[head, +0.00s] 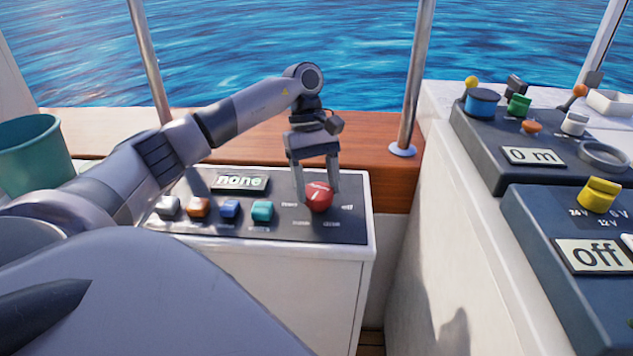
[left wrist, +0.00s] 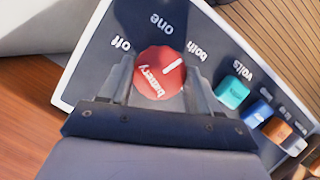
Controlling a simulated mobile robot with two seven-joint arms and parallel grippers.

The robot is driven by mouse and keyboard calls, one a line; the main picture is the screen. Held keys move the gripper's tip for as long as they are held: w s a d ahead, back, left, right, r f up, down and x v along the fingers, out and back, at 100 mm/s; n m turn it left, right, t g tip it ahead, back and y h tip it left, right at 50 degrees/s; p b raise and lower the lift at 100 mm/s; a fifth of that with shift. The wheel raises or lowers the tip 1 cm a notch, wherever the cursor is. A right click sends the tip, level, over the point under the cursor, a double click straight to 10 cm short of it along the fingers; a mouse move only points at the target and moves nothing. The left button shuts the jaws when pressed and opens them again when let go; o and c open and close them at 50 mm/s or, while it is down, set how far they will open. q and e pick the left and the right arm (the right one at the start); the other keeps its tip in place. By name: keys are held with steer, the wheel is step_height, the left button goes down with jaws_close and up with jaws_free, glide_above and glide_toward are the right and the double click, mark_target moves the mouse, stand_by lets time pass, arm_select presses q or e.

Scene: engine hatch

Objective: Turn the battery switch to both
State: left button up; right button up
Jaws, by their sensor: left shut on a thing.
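The battery switch is a round red knob (head: 319,197) near the right end of the low panel. In the left wrist view the knob (left wrist: 158,73) bears the word "battery" and a white pointer line. The line points up and right, roughly toward the word "both" (left wrist: 197,50). The words "one" (left wrist: 160,22) and "off" (left wrist: 120,43) stand further around the knob. My left gripper (head: 316,190) reaches down from above and is shut on the knob, one finger on each side. My right gripper is not in view.
The panel (head: 290,233) also carries a "none" display (head: 240,182) and several buttons, including a teal one (head: 262,211). A green bucket (head: 35,150) stands at the left. At the right are consoles with a "0 m" display (head: 533,156), an "off" display (head: 595,256) and a yellow knob (head: 599,195).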

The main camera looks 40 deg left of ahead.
arm_select(q)
steer(key=shift+w+m+g+y, duration=0.1)
steer(key=shift+m+g+y, duration=0.2)
steer(key=shift+m, duration=0.6)
steer(key=o, duration=1)
steer(key=shift+o, duration=0.2)
steer(key=shift+r, duration=0.1)
steer(key=p+v, duration=0.1)
steer(key=v, duration=0.6)
steer(key=shift+p, duration=0.35)
